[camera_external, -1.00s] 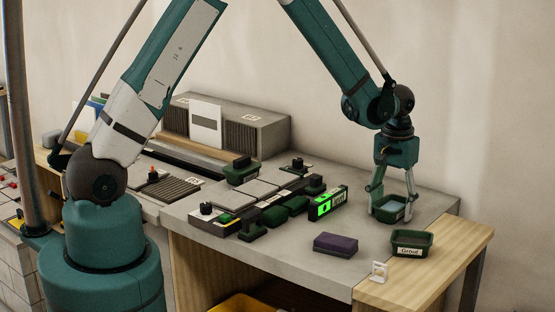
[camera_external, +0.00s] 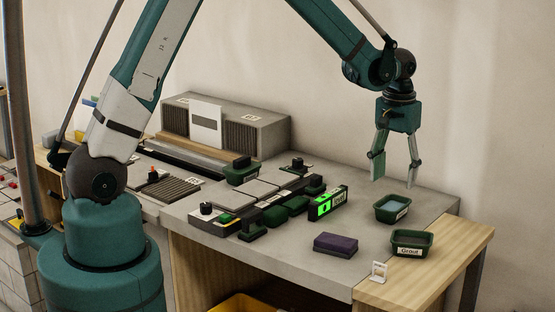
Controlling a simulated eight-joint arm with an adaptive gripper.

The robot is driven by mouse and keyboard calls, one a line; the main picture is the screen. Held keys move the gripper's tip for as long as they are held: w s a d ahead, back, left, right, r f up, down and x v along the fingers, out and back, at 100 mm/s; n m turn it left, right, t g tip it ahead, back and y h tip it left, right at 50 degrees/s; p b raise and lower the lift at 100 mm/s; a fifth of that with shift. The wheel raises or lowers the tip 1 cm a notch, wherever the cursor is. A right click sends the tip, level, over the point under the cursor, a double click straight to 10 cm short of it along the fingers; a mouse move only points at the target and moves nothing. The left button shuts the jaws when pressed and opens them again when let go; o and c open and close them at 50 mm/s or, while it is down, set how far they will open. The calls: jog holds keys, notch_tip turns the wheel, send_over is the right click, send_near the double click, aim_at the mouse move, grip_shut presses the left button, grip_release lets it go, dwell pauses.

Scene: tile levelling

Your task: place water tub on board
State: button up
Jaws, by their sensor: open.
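The small dark green tub (camera_external: 392,209) with a pale label and bluish-grey contents stands upright on the grey worktop. Its label is too small to read; it looks like the water tub. My gripper (camera_external: 394,183) is above this tub, pointing down with its two fingers spread. It is open, empty and apart from the tub. A pale wooden board (camera_external: 437,262) forms the right end of the table. The tub sits on the grey surface to the left of this board.
A green tub labelled Grout (camera_external: 411,244) stands close in front, near the wooden board's edge. A purple and black block (camera_external: 335,244) and a small white item (camera_external: 379,271) lie nearby. A tile fixture with a lit green display (camera_external: 325,205) is to the left.

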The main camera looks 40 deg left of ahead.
jog(key=shift+r, duration=1.35)
jog(key=shift+a+r, duration=0.1)
jog(key=s+a+r+t, duration=0.3)
jog(key=s+a+r, duration=0.9)
jog(key=a+r, duration=0.4)
jog(key=s+a+r+t, duration=0.1)
jog(key=s+a+t, duration=0.1)
jog(key=s+a, duration=0.4)
jog(key=s+a+r+t, duration=0.2)
jog(key=s+a, duration=0.4)
jog(key=s, duration=0.8)
jog(key=shift+a, duration=0.4)
jog(key=shift+s+f, duration=0.1)
